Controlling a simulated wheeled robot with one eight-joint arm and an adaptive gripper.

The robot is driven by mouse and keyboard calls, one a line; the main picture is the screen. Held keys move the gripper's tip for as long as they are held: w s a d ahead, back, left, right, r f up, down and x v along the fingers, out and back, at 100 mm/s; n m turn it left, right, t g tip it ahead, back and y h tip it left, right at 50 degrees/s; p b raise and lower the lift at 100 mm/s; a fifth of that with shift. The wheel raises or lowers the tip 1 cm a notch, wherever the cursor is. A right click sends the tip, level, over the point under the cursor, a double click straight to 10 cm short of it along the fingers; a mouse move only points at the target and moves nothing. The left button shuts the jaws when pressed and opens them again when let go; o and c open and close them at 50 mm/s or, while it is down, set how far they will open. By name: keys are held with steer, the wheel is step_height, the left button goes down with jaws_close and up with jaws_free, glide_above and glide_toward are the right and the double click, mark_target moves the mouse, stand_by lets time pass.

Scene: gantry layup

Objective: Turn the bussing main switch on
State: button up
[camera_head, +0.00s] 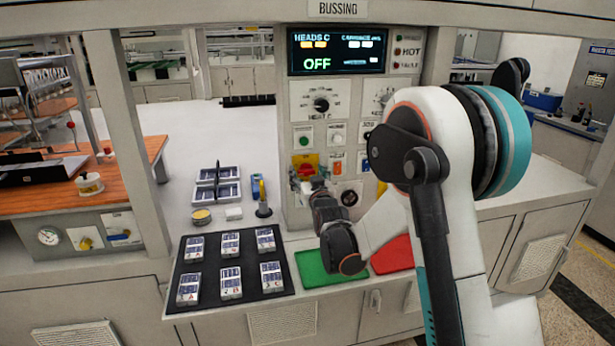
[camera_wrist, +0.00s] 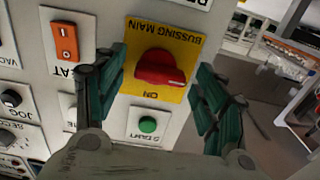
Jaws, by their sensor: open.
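The bussing main switch is a red rotary knob (camera_wrist: 160,68) on a yellow plate marked BUSSING MAIN and ON, upside down in the wrist view. In the head view the red knob (camera_head: 306,171) shows on the yellow plate (camera_head: 305,159), low on the grey control panel. My gripper (camera_wrist: 158,95) is open, with one green-padded finger on each side of the knob and plate. The fingers look apart from the knob; the exact gap is unclear. In the head view my gripper (camera_head: 312,184) is at the plate, partly hidden by my wrist. The display (camera_head: 330,50) reads OFF.
A green start button (camera_wrist: 148,124) and an orange rocker (camera_wrist: 65,42) are close to the knob. Below the panel are a black tray (camera_head: 234,295) with several labelled packs, a green mat (camera_head: 310,275) and a red mat (camera_head: 393,254).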

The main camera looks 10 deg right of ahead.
steer(key=shift+c, duration=0.2)
steer(key=c, duration=1)
steer(key=shift+m, duration=0.4)
steer(key=m+b, duration=0.1)
steer(key=m, duration=0.3)
steer(key=m+b, duration=0.1)
steer(key=m, duration=0.3)
steer(key=shift+d+m, duration=0.1)
steer(key=shift+m, duration=0.2)
steer(key=m+b, duration=0.1)
steer(key=m, duration=0.3)
steer(key=shift+d+r, duration=0.1)
steer(key=m, duration=0.4)
steer(key=shift+m, duration=0.4)
